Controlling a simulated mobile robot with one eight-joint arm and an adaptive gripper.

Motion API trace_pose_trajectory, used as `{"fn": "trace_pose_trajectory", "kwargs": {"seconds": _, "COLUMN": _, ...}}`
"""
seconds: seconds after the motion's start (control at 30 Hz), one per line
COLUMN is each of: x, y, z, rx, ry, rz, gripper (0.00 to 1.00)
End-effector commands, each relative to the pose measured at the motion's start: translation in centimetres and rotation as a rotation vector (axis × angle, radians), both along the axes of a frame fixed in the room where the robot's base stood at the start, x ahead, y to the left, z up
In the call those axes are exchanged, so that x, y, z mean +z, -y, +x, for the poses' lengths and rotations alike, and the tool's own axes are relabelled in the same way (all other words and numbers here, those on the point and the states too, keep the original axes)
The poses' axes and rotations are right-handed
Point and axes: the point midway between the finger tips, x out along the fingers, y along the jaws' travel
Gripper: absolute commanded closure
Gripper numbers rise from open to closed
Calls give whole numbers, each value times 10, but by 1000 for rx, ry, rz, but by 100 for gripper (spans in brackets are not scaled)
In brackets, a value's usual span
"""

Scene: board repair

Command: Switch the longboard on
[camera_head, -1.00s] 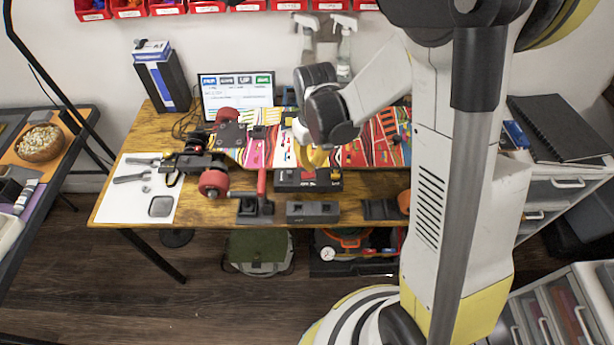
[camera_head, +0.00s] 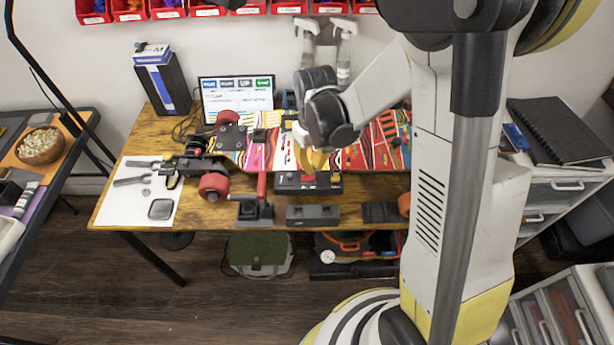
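The longboard (camera_head: 375,150) lies upside down across the wooden workbench, its colourful graphic facing up. A truck with red wheels (camera_head: 214,187) shows at its left end. My gripper (camera_head: 312,160) is over the middle of the board, and the wrist and forearm cover most of it. Only a yellow part of it shows, so its fingers and the spot beneath them are hidden. A black box with red and yellow parts (camera_head: 308,183) sits just in front of the board, below the gripper. I cannot make out a power switch.
A lit screen (camera_head: 237,97) and a blue-and-black box (camera_head: 163,80) stand behind the board. Hand tools lie on a white mat (camera_head: 140,200) at left. A red-handled clamp (camera_head: 259,200) and a grey block (camera_head: 312,215) sit along the front edge.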

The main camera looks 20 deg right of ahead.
Motion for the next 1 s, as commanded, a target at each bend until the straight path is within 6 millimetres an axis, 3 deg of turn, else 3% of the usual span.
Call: {"fn": "trace_pose_trajectory", "kwargs": {"seconds": 1.0, "x": -11, "y": 0, "z": 0, "rx": 0, "ry": 0, "rz": 0, "gripper": 100}}
